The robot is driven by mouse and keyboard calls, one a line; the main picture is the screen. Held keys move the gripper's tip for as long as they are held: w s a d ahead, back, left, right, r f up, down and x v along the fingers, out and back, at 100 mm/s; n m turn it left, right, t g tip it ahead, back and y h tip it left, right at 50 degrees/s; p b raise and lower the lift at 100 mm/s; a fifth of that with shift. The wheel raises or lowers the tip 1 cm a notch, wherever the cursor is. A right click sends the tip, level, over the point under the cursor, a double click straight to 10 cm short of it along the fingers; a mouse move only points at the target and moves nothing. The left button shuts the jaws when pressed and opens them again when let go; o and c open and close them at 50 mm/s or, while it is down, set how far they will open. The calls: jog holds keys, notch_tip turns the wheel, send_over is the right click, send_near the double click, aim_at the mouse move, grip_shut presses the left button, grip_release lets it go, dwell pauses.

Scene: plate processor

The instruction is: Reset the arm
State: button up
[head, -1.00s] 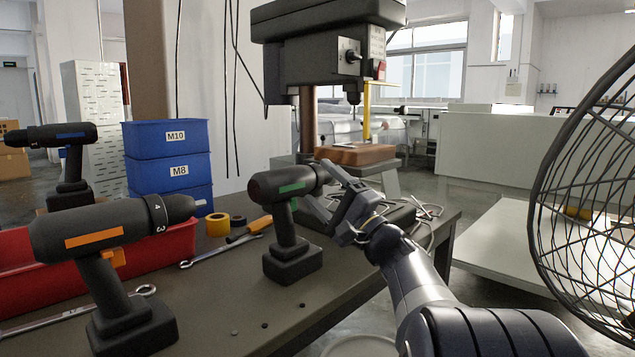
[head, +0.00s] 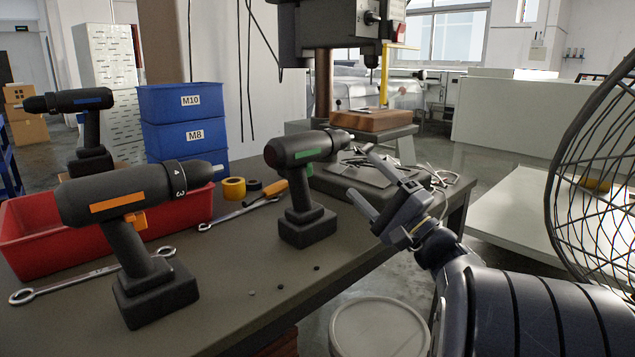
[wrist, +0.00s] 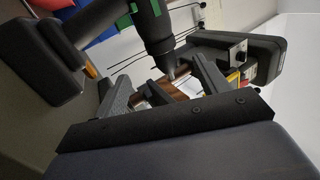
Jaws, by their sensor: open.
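My gripper (head: 372,182) is open and empty, raised near the right edge of the workbench in the head view. Its two fingers point up and to the left, toward the green-marked drill (head: 300,175). That drill stands upright on its battery base on the bench, left of my gripper, with a gap between them in the head view. In the wrist view, my fingers (wrist: 160,98) show apart, with the green-marked drill (wrist: 155,30) beyond them. I cannot tell the exact depth between drill and fingers.
The orange-marked drill (head: 135,205), red bin (head: 40,235), wrenches and tape rolls (head: 234,188) occupy the bench (head: 240,290). A drill press (head: 325,30) stands behind. A caged fan (head: 605,180) is at right. A round white lid (head: 380,330) lies below the bench edge.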

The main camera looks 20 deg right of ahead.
aim_at(336, 151)
jog(key=b+x, duration=0.1)
jog(key=x, duration=0.9)
jog(key=shift+w+a+r+b, duration=0.1)
jog(key=shift+w+b, duration=0.15)
jog(key=shift+b, duration=0.1)
jog(key=shift+r+h, duration=0.1)
jog(key=shift+h, duration=0.2)
